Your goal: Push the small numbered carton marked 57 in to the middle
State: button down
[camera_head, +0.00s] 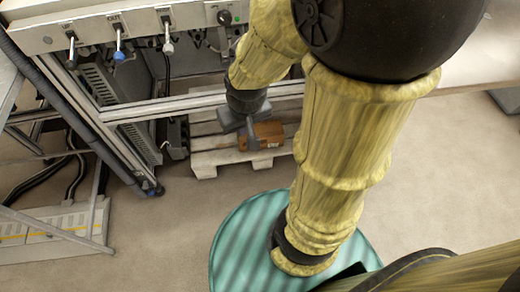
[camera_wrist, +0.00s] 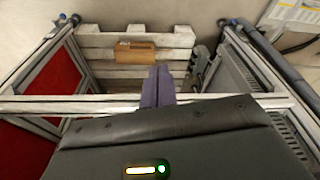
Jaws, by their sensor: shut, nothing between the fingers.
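A small brown carton (camera_head: 268,133) lies on a pale wooden pallet (camera_head: 205,160), close to the pallet's front edge in the head view. In the wrist view the carton (camera_wrist: 135,52) is beyond my fingers and to the left. My gripper (camera_head: 253,146) is shut and empty, with fingers pointing down at the carton's left end in the head view. In the wrist view the fingertips (camera_wrist: 160,68) are near the carton's right end. I cannot tell whether they touch it.
A panel with switches (camera_head: 130,25) is at upper left. In the wrist view, red panels (camera_wrist: 52,85) stand at left and a grey grille (camera_wrist: 238,75) at right. Bare pallet slats surround the carton.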

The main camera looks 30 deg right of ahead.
jog(key=w+d+f+n+t+h+b, duration=0.1)
jog(key=w+d+f+n+b, duration=0.2)
jog(key=f, duration=0.6)
jog(key=w+d+f+n+h+b, duration=0.1)
jog(key=w+f+n, duration=0.2)
jog(key=f+n, duration=0.35)
jog(key=w+d+f+n+t+h+b, duration=0.1)
jog(key=w+d+f+n+b, duration=0.15)
jog(key=f, duration=0.75)
jog(key=d+f+n+t+b, duration=0.2)
jog(key=f+n, duration=0.6)
jog(key=n, duration=0.2)
jog(key=d+f+n+t+b, duration=0.2)
jog(key=d+f+n, duration=0.1)
jog(key=f+n, duration=0.6)
jog(key=shift+s+d+f+n+y, duration=0.2)
jog(key=shift+s+n+y, duration=0.1)
jog(key=shift+n, duration=0.6)
